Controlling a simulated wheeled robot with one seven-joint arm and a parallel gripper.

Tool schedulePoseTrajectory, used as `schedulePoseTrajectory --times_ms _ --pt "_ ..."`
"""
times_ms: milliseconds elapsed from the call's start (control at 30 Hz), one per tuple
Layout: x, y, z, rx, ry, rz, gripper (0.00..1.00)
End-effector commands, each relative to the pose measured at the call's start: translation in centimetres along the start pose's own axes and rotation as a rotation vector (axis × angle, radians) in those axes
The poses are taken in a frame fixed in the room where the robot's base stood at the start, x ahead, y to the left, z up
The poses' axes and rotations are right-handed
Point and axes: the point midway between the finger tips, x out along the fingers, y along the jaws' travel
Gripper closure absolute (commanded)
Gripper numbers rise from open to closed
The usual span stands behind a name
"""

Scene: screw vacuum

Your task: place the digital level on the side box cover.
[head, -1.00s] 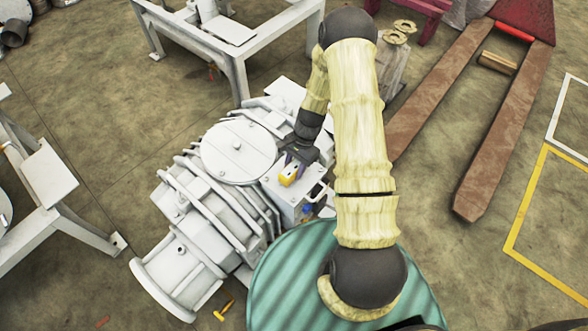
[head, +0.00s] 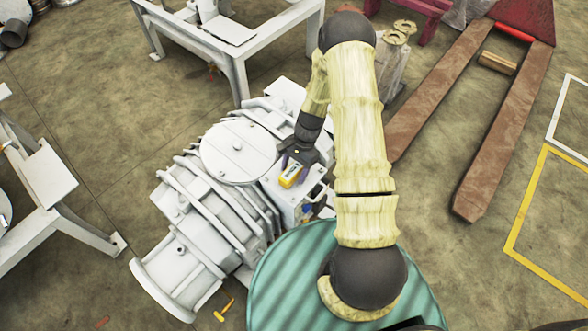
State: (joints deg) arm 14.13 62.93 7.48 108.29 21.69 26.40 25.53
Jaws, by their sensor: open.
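The digital level (head: 290,175) is a small yellow block with a pale face. It lies on the flat grey side box cover (head: 284,192) of the white vacuum pump (head: 196,210), right of the big round lid. My gripper (head: 288,162) is open, just behind the level and close to its far end. I cannot tell whether a finger still touches it. My arm comes down from the right and hides part of the pump's far side.
A teal round drum top (head: 290,285) stands in front of the pump. A yellow hammer (head: 223,309) lies on the floor at lower left. White metal frames (head: 235,65) stand behind and at left. A pallet jack (head: 490,130) lies at right, with open floor around it.

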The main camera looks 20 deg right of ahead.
Motion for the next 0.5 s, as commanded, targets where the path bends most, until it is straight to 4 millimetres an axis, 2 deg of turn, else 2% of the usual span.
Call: schedulePoseTrajectory --times_ms 167,500 --pt "-2.4 -0.1 0.0 0.0 0.004 -0.003 0.42" --pt "-9.1 0.0 0.0 0.0 0.004 -0.003 0.42"
